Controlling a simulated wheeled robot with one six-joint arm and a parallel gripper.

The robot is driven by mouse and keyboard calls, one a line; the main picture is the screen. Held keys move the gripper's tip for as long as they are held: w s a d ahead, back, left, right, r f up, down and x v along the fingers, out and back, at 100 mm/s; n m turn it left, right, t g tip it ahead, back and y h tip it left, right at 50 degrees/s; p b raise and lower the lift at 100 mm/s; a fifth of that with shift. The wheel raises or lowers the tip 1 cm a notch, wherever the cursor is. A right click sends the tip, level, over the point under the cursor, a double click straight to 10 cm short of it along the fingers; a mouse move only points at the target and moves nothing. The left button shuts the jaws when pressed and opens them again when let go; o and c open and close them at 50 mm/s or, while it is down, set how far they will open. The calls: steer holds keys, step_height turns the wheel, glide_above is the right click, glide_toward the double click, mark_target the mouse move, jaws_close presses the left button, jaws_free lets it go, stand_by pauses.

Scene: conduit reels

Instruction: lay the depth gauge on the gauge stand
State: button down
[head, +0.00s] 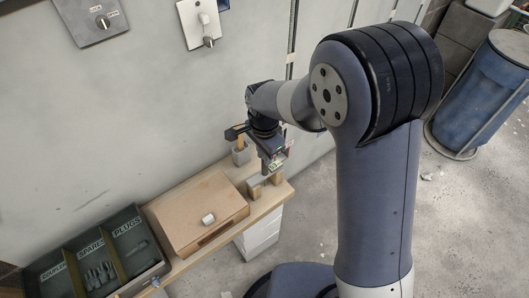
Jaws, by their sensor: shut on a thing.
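My gripper (270,151) is above the right end of the wooden bench, pointing down. It is shut on the depth gauge (275,164), a small grey piece with a pale, greenish display. Just below is what looks like the gauge stand (253,188), with small wooden uprights on the bench top. The gauge is very close to the stand; I cannot tell whether they touch. The fingertips are small and partly hidden by the gripper body.
A grey cup (241,155) stands by the wall. A dark tray (98,262) has compartments including SPARES and PLUGS. A blue barrel (485,95) stands far right, with open floor before it.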

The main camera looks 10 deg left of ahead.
steer(key=shift+f, duration=0.2)
steer(key=c, duration=1.2)
jaws_free()
steer(key=shift+c, duration=0.2)
steer(key=shift+r, duration=0.15)
step_height(320, 180, up, 11)
steer(key=p, duration=0.1)
steer(key=shift+f, duration=0.2)
step_height(320, 180, down, 11)
steer(key=shift+r+b, duration=0.1)
steer(key=shift+b, duration=0.5)
steer(key=shift+r+p, duration=0.3)
steer(key=shift+r, duration=0.05)
steer(key=shift+f, duration=0.1)
